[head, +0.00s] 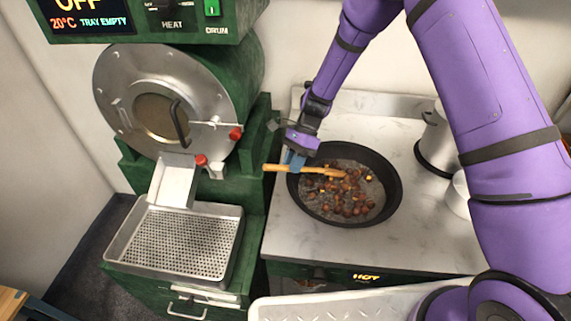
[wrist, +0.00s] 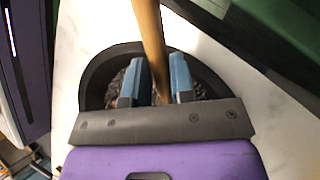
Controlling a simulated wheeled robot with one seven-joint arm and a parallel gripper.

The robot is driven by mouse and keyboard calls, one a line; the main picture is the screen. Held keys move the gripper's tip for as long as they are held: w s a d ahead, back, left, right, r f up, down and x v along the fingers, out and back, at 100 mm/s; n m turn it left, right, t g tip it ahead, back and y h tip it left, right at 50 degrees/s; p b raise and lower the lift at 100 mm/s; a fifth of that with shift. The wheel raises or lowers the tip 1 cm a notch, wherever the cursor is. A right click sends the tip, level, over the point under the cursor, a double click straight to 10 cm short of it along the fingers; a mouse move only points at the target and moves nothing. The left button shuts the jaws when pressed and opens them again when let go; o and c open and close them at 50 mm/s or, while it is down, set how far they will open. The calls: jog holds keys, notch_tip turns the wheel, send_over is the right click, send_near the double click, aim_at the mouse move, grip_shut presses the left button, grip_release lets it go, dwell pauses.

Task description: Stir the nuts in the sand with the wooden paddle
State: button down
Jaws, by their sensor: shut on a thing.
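A black round pan (head: 391,205) stands on the white marble counter, holding dark sand with many brown nuts (head: 350,208) spread in it. My gripper (head: 292,160) is at the pan's upper left rim, shut on the wooden paddle (head: 275,168). The paddle lies nearly level, its handle end sticking out left past the rim and its other end over the nuts. Whether its tip is in the sand I cannot tell. In the wrist view the paddle (wrist: 149,38) runs between the blue fingers, and the pan (wrist: 95,82) lies beyond, mostly hidden.
A green roaster with a round steel drum door (head: 160,100) stands left of the counter. A perforated metal tray (head: 175,242) sits below its chute. Metal canisters (head: 437,140) stand right of the pan, partly behind my arm. A white tray (head: 350,303) is at the front. Counter (head: 300,235) left-front of the pan is clear.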

jog(key=shift+d, duration=0.1)
notch_tip(320, 180, up, 12)
dwell(1.4)
jog(key=shift+d, duration=0.15)
dwell(0.7)
